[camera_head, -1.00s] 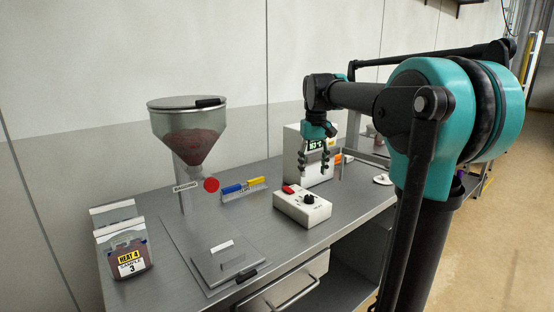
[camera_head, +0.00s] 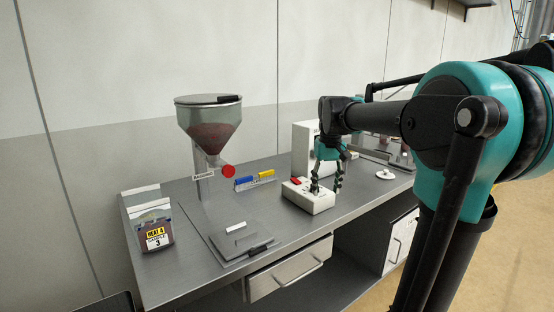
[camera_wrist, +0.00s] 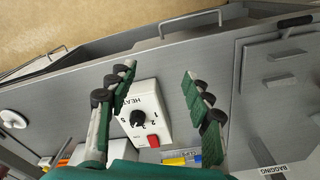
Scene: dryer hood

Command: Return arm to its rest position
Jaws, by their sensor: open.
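My gripper (camera_head: 326,184) is open and empty in the head view, with its fingers pointing down over the right side of the white control box (camera_head: 309,197). In the wrist view my gripper (camera_wrist: 158,84) has its fingers spread wide on either side of the box (camera_wrist: 147,100). The box carries a black knob and a red switch, and the word HEAT shows on it. I cannot tell whether a finger touches the box. My teal and black arm reaches in from the right of the head view.
A hopper (camera_head: 208,122) with dark grains stands on the metal bench (camera_head: 190,275). A white instrument (camera_head: 303,145) stands behind my gripper. A drawer (camera_head: 290,270) is below the bench top.

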